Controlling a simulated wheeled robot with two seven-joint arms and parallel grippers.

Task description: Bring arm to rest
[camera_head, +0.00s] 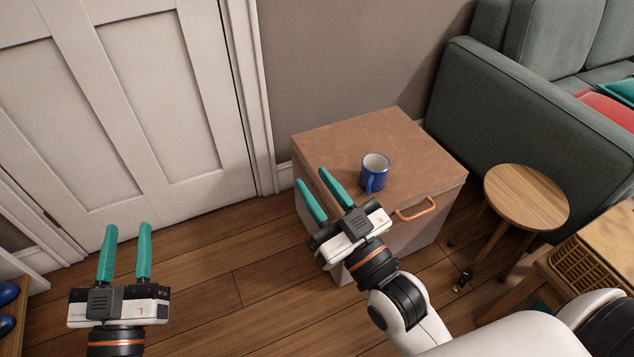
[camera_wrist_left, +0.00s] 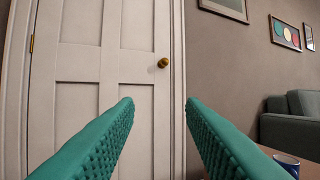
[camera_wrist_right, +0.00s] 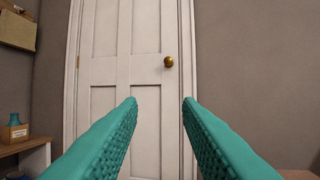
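My left gripper (camera_head: 126,253) is at the lower left of the head view, over the wood floor. Its teal fingers are apart with nothing between them, and they also show in the left wrist view (camera_wrist_left: 160,112). My right gripper (camera_head: 318,190) is near the middle, in front of the left side of the brown-topped box. Its fingers are apart and empty, as the right wrist view (camera_wrist_right: 160,112) also shows. The right arm comes in from the lower right. Both wrist views face the white door.
A blue mug (camera_head: 375,173) stands upright on the box (camera_head: 430,165), right of my right gripper. A round wooden stool (camera_head: 525,197), a green sofa (camera_head: 510,110) and a woven basket (camera_head: 590,268) are at right. The white door (camera_head: 120,100) is behind. Floor between my grippers is clear.

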